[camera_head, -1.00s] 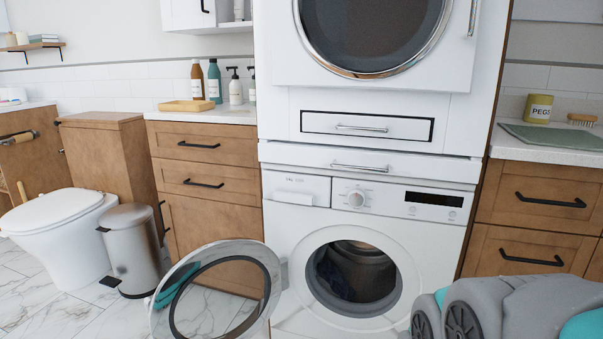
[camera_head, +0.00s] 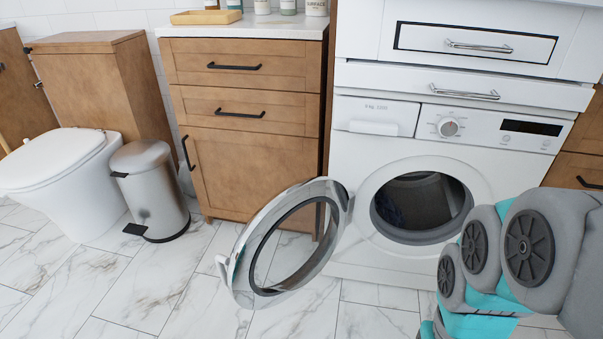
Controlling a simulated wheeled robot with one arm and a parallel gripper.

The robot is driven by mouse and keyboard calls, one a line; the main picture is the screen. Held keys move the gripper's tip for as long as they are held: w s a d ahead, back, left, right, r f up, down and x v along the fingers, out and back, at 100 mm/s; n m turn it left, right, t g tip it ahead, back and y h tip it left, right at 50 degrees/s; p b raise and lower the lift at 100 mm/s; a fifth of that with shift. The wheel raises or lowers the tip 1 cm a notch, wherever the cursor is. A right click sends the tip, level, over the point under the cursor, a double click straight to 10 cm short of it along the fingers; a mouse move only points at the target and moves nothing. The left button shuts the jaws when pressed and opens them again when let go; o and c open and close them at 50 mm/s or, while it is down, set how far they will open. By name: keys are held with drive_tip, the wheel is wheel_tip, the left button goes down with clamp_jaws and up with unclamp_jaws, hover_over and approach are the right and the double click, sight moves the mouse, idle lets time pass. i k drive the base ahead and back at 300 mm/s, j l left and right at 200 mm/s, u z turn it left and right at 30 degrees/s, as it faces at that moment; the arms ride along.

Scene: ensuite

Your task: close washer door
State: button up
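The washer (camera_head: 352,225) is the lower white machine, right of centre. Its round opening (camera_head: 424,203) is uncovered, and dark cloth shows inside the drum. The washer door (camera_head: 262,225), a round glass pane with a chrome rim, stands swung wide open to the left, hinged at the left of the opening. A small pale handle (camera_head: 222,266) sits on its far left edge. My arm (camera_head: 500,250), grey and teal, is at the lower right in front of the washer, apart from the door. My gripper is not in view.
A steel pedal bin (camera_head: 150,190) and a white toilet (camera_head: 65,180) stand to the left. A wooden cabinet (camera_head: 240,170) is behind the door. The marble floor (camera_head: 190,290) in front of the door is clear.

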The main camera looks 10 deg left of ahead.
sight(239, 280)
drive_tip(key=i+j+z, duration=0.1)
drive_tip(key=j+z, duration=0.25)
drive_tip(key=j, duration=0.35)
drive_tip(key=j+z, duration=0.4)
drive_tip(key=j, duration=0.3)
drive_tip(key=j+z, duration=0.35)
drive_tip(key=j, duration=0.35)
drive_tip(key=k+j+z, duration=0.15)
drive_tip(key=j+z, duration=0.25)
drive_tip(key=j, duration=0.3)
drive_tip(key=k+j+z, duration=0.2)
drive_tip(key=k+l+z, duration=0.15)
drive_tip(key=k, duration=0.25)
